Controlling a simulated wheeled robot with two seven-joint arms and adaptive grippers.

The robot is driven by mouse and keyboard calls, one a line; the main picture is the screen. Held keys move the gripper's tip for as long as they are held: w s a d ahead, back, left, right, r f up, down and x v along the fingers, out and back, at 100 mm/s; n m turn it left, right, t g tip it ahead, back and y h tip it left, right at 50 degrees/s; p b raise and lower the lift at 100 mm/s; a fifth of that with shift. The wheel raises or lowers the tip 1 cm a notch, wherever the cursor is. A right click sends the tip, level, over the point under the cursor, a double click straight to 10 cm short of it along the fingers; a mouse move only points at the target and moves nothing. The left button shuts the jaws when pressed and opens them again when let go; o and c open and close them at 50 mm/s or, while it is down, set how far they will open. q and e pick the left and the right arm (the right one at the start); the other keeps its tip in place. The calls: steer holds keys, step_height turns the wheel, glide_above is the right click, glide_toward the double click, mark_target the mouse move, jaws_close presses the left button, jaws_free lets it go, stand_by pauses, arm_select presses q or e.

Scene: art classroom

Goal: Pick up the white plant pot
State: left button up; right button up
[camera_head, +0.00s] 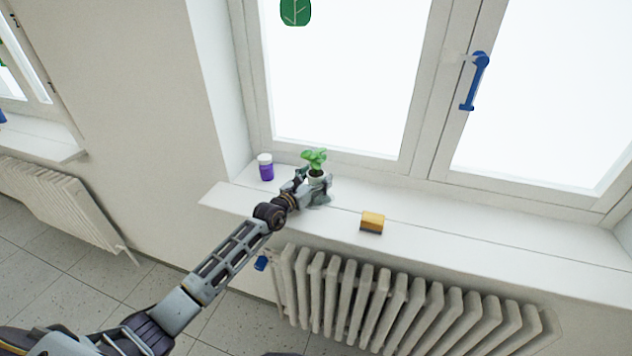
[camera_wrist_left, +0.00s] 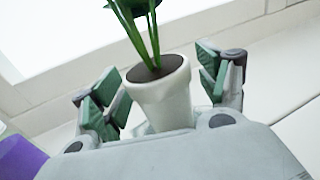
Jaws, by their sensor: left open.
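The white plant pot (camera_head: 316,178) stands upright on the windowsill, with a green plant (camera_head: 314,159) growing from it. My left gripper (camera_head: 316,188) is at the pot, coming in from the left and front, and partly covers it in the head view. In the left wrist view the pot (camera_wrist_left: 163,98) sits between the two open fingers of the gripper (camera_wrist_left: 165,95), one on each side. Gaps show between the fingers and the pot's upper part. The pot's base is hidden behind the gripper body. My right gripper is not in view.
A purple jar with a white lid (camera_head: 266,169) stands on the sill (camera_head: 440,232) just left of the pot. A yellow sponge-like block (camera_head: 372,222) lies to the right near the front edge. The window frame is behind, and a radiator (camera_head: 400,305) is below.

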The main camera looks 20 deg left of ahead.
mark_target(316, 156)
arm_select(q)
steer(key=shift+c, duration=0.3)
steer(key=c, duration=1.2)
steer(key=shift+r, duration=0.2)
steer(key=shift+r, duration=4.9)
